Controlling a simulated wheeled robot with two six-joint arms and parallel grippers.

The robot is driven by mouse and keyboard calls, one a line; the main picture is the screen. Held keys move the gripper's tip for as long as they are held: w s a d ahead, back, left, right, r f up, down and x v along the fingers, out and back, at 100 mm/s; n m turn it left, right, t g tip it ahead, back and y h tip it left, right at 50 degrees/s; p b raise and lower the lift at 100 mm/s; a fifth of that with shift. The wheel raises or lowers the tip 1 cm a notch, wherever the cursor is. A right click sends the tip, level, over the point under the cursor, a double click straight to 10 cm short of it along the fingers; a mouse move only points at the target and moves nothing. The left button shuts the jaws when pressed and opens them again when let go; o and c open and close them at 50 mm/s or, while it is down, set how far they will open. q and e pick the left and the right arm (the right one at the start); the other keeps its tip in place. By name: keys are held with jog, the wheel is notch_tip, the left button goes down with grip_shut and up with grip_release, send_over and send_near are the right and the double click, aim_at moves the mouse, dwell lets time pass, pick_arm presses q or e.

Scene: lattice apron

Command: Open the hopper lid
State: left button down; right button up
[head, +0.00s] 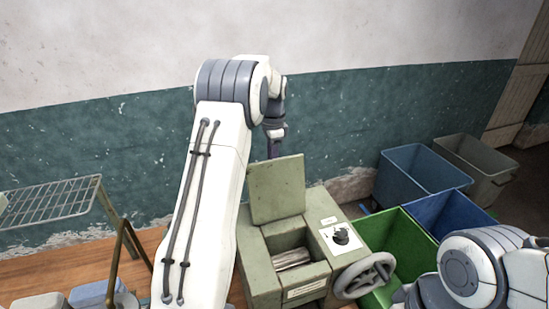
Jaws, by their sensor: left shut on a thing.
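The hopper is a green-grey box machine (318,205) in the middle of the head view. Its lid (277,188) stands raised, close to upright, at the back of the opening. Inside the opening (292,258) some pale flat material shows. My left gripper (274,150) is behind the lid's top edge, shut on the lid as far as I can see; its fingertips are partly hidden by the lid. My right arm shows at the lower right, but its gripper is out of view.
A handwheel (364,276) and a black knob (341,236) are on the machine's right side. Green (398,245), blue (447,216) and grey (474,168) bins stand to the right. A wire rack (52,200) stands at the left.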

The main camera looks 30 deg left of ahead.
pick_arm(q)
jog(key=shift+w+a+f, duration=0.15)
jog(key=shift+w+a, duration=0.2)
jog(key=shift+a, duration=0.35)
jog(key=c, duration=1)
grip_release()
jog(key=shift+o, duration=0.6)
jog(key=shift+w+a+f, duration=0.2)
jog(key=shift+w+a, duration=0.05)
jog(key=shift+a, duration=0.05)
jog(key=shift+d+r, duration=0.15)
jog(key=shift+d, duration=0.05)
jog(key=shift+r, duration=0.1)
notch_tip(320, 180, up, 10)
jog(key=b, duration=0.3)
jog(key=shift+s+d, duration=0.35)
